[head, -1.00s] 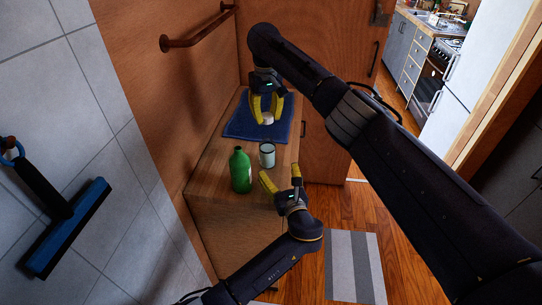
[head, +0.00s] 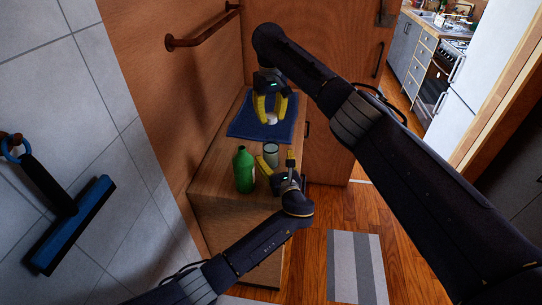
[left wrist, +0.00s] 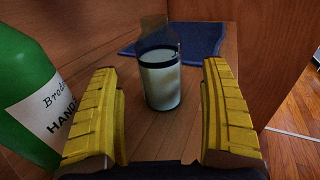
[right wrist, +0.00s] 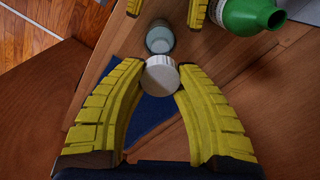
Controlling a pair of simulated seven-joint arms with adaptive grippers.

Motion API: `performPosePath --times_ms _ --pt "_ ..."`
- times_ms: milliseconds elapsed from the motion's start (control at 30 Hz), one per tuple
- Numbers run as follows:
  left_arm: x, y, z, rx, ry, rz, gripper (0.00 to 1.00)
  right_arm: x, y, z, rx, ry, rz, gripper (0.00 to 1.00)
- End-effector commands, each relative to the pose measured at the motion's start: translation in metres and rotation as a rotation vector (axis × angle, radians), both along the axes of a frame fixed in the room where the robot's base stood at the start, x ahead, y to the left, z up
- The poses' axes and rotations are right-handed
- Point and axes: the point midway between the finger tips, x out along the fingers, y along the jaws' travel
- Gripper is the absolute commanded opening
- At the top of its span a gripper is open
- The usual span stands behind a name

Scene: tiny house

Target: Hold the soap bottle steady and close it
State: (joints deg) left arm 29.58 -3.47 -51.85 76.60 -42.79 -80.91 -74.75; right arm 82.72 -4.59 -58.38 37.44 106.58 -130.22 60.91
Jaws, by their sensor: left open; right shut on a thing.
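A short see-through bottle with pale contents (head: 271,149) stands upright on the wooden counter. It also shows in the left wrist view (left wrist: 161,85). My left gripper (head: 276,161) is open in front of it, with the bottle in line between its fingers and no contact visible. My right gripper (head: 272,121) is shut on a round white cap (right wrist: 160,74), above the blue cloth and apart from the bottle. A green bottle (head: 244,170) with a white label (left wrist: 62,108) stands to the left of my left gripper. The label is only partly readable.
The blue cloth (head: 243,126) lies flat at the far end of the counter (head: 212,172). A wooden wall with a rail (head: 200,32) bounds the counter on the left. A wooden door (head: 325,125) stands behind. A squeegee (head: 75,222) hangs on the tiled wall.

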Motion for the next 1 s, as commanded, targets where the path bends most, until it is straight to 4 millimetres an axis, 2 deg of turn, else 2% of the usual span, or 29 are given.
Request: performPosePath --times_ms 200,400,867,1000 --pt "0.027 0.008 0.000 0.001 0.000 0.001 0.80 0.000 0.000 0.000 0.000 0.000 0.000 0.21" --pt "0.040 0.012 0.000 0.001 0.000 0.000 0.80 0.000 0.000 0.000 0.000 0.000 0.000 0.21" --pt "0.044 0.013 0.000 -0.001 0.001 0.000 0.80 0.000 0.000 0.000 0.000 0.000 0.000 0.21" --pt "0.044 0.013 0.000 -0.001 0.001 0.000 0.67 0.000 0.000 0.000 0.000 0.000 0.000 0.21"
